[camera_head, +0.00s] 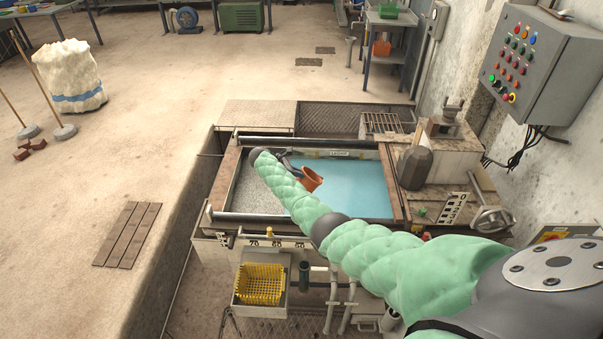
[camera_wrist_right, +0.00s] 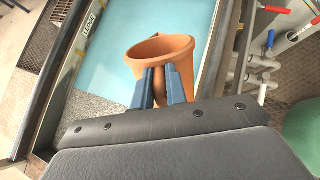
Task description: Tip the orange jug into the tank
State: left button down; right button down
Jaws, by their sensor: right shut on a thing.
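The orange jug (camera_head: 309,180) is over the tank in the head view, tilted, with its open mouth showing. In the right wrist view the jug (camera_wrist_right: 160,48) is held between the blue fingers of my right gripper (camera_wrist_right: 161,84), which is shut on it. The gripper hides the jug's lower part there. The tank (camera_head: 352,190) holds light blue liquid, with a grey grainy area at its left end. Whether anything is in the jug or leaving it cannot be told. My left gripper is not in view.
A yellow basket (camera_head: 261,284) stands on a shelf in front of the tank. A grey control box (camera_head: 541,62) hangs on the right wall. A dark rounded block (camera_head: 414,168) stands right of the tank. A white sack (camera_head: 70,76) and open floor lie left.

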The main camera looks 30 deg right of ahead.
jog(key=shift+a+f+h, duration=0.15)
jog(key=shift+a+h, duration=0.05)
jog(key=shift+h, duration=0.2)
jog(key=h+b, duration=0.1)
jog(key=f+b, duration=0.1)
jog(key=shift+a+h+b, duration=0.25)
jog(key=shift+h+b, duration=0.1)
jog(key=shift+h, duration=0.05)
jog(key=h+b, duration=0.1)
jog(key=a+f+h+b, duration=0.1)
jog(key=b, duration=0.1)
jog(key=shift+w+f+g, duration=0.15)
jog(key=shift+f+g, duration=0.05)
jog(key=shift+g, duration=0.1)
jog(key=shift+a+r+h+b, duration=0.15)
jog(key=shift+h+b, duration=0.2)
jog(key=shift+h, duration=0.05)
jog(key=shift+h+b, duration=0.7)
jog(key=shift+b, duration=0.3)
jog(key=shift+h+b, duration=0.45)
jog(key=shift+h, duration=0.15)
jog(key=shift+r, duration=0.15)
